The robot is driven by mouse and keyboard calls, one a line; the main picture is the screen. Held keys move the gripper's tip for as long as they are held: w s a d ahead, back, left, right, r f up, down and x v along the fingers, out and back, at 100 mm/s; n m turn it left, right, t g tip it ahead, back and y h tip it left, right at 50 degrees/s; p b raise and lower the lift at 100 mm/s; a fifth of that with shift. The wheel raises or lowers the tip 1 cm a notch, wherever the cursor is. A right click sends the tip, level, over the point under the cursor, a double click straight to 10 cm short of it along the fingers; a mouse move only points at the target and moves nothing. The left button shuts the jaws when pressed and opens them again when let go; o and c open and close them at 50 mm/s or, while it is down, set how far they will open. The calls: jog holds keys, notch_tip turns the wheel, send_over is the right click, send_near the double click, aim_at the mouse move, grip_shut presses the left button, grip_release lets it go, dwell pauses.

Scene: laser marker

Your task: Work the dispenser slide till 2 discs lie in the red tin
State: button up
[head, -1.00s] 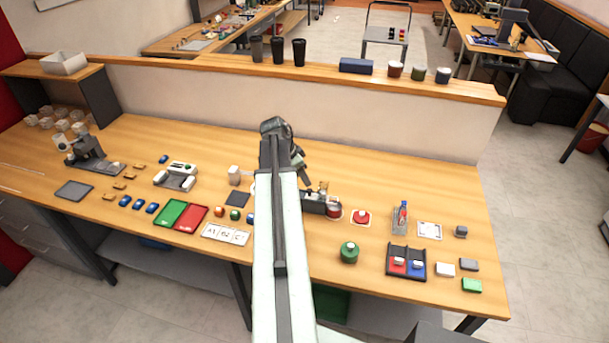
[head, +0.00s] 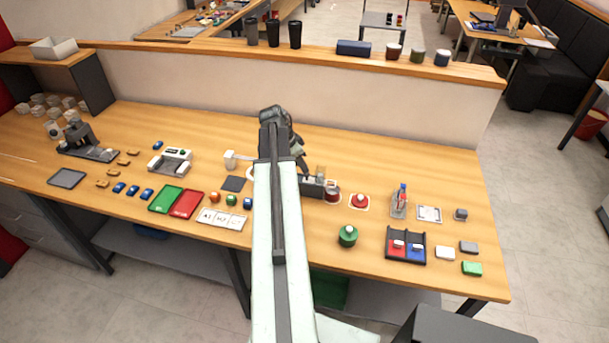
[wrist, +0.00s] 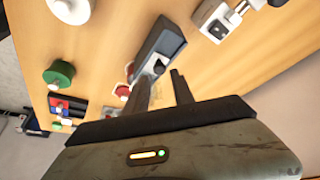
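The dispenser is a dark grey block (head: 312,188) on the table, right of my arm in the head view. It also shows in the wrist view (wrist: 153,45), with a black knob on it. The red tin (head: 332,194) stands at its right end; I cannot see whether discs lie inside. In the wrist view a red rim (wrist: 129,70) shows near the dispenser's end, partly behind a finger. My gripper (wrist: 161,80) is open and empty, its fingers apart near the knob. In the head view my arm hides part of the dispenser's left side.
A red-topped item (head: 360,201) and a green knobbed jar (head: 347,236) stand right of and in front of the dispenser. A white cup-like thing (head: 231,159) and a dark pad (head: 233,184) lie left of my arm. Behind is a low wall (head: 400,116).

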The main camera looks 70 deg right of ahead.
jog(key=b+x, duration=0.3)
jog(key=x, duration=0.1)
jog(key=shift+f, duration=0.3)
jog(key=shift+d+r, duration=0.1)
jog(key=shift+r, duration=0.05)
grip_shut()
dwell(0.9)
